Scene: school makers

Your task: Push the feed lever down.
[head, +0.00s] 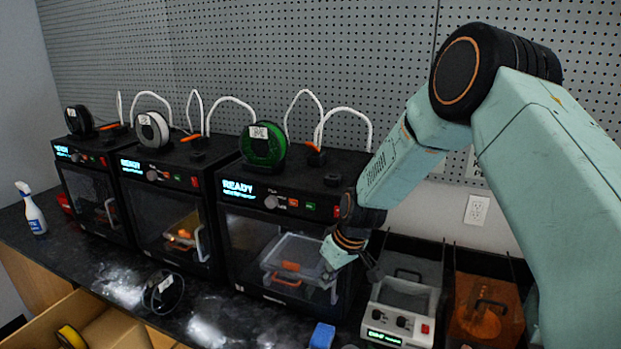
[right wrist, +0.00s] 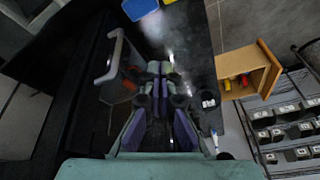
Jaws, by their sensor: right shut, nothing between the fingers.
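Orange levers, which look like the feed levers, stand on top of the printers. One is on the nearest printer (head: 290,190), right of its green spool: this lever (head: 313,147) slants. Another lever (head: 190,138) is on the middle printer and one more (head: 108,126) on the far left printer. My right gripper (head: 374,272) is low in front of the nearest printer's right edge, below and right of its lever and apart from it. It is shut and empty; its fingers also show in the right wrist view (right wrist: 160,70). My left gripper is not in view.
A grey wash unit (head: 405,293) and an orange-covered unit (head: 485,310) stand right of the printer. The nearest printer's door handle (right wrist: 112,58) is close to my right gripper. A blue block (head: 322,336) and a loose black spool (head: 163,292) lie on the dark bench.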

